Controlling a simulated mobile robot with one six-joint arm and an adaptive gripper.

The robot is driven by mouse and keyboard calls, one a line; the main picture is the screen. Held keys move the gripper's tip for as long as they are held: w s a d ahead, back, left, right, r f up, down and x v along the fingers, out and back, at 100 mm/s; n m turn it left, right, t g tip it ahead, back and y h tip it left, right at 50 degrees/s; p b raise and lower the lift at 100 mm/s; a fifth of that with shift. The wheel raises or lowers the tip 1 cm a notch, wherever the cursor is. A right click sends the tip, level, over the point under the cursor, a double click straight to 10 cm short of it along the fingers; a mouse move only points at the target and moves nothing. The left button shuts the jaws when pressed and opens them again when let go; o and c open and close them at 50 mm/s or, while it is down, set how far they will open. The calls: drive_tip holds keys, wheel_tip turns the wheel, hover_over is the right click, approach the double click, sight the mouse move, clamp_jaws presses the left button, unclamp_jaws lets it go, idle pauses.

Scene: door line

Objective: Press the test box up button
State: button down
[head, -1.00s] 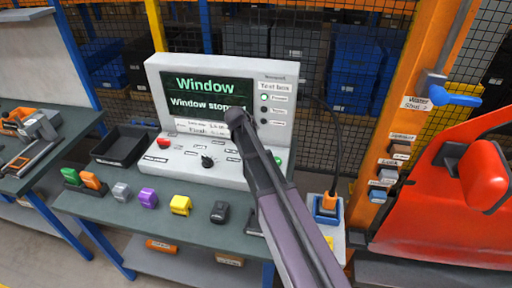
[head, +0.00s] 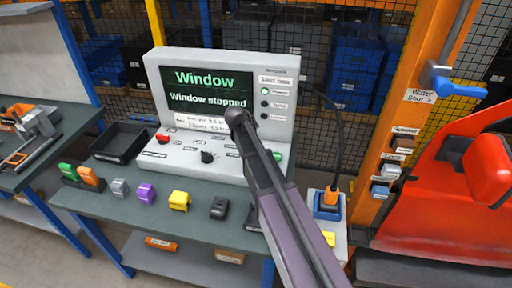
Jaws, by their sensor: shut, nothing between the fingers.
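The test box (head: 270,63) is a pale grey console on the green-topped bench. Its dark screen (head: 207,92) reads "Window" and "Window stopped". Its sloping panel carries a red button (head: 163,138), a black knob (head: 207,157), a green button (head: 278,156) partly behind my arm, and several small labelled controls. I cannot read which one is the up button; part of the panel is hidden by my arm. My gripper (head: 237,117) is shut and empty. Its dark rounded tip appears in front of the screen's lower right corner; I cannot tell whether it touches anything.
A black tray (head: 120,142) sits left of the test box. Several coloured connectors, including a purple one (head: 146,194) and a yellow one (head: 179,201), line the bench front. Right are an orange post (head: 398,120) with a blue valve (head: 458,88) and a red door (head: 440,190).

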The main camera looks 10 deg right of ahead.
drive_tip(key=shift+f+b, duration=2.85)
drive_tip(key=shift+f, duration=0.35)
drive_tip(key=shift+f+b, duration=0.9)
drive_tip(key=shift+r, duration=0.15)
idle(0.5)
drive_tip(key=shift+r+p, duration=0.8)
drive_tip(key=shift+p, duration=0.15)
drive_tip(key=shift+r+p, duration=2.5)
drive_tip(key=shift+r, duration=0.1)
wheel_tip(320, 180, up, 9)
drive_tip(key=p, duration=0.9)
drive_tip(key=shift+r, duration=0.2)
